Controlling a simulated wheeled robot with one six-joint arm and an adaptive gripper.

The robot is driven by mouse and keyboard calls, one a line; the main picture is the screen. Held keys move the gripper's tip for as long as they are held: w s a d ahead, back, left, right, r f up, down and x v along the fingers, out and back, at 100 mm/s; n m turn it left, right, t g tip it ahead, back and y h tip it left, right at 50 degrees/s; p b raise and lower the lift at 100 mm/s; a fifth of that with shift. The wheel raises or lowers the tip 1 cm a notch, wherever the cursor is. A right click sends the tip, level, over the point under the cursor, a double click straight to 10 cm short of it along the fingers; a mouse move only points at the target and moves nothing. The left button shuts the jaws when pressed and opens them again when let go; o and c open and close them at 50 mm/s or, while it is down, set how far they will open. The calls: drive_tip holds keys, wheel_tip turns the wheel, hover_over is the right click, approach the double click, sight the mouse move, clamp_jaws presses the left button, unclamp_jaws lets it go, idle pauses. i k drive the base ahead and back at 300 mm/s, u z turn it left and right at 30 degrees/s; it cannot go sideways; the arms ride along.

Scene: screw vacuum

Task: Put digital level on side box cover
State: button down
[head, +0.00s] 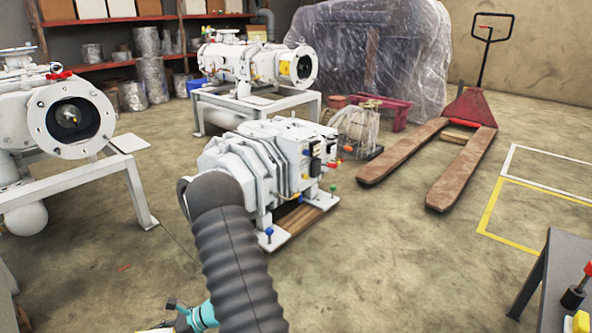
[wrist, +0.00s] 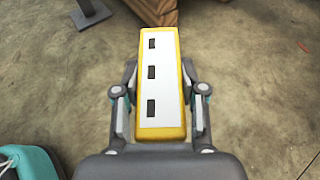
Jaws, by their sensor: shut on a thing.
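The digital level is a yellow bar with a white face and three dark windows (wrist: 160,110) in the wrist view. My gripper (wrist: 160,80) is shut on it, with one finger on each long side. The level points away from the wrist, above the concrete floor. The white screw vacuum pump (head: 262,160) stands low on the floor in the middle of the head view. Its right side carries several small dark boxes and coloured knobs. I cannot tell for sure which part is the side box cover.
Two more white pumps stand on frames, one at left (head: 60,115) and one behind (head: 255,65). A red pallet truck (head: 470,105) stands at right. A grey table (head: 560,270) with tools is at lower right. Open floor lies between table and pump.

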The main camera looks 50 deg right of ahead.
sight(297, 133)
drive_tip(key=z, duration=2.45)
drive_tip(key=i, duration=3.2)
drive_tip(key=u, duration=1.1)
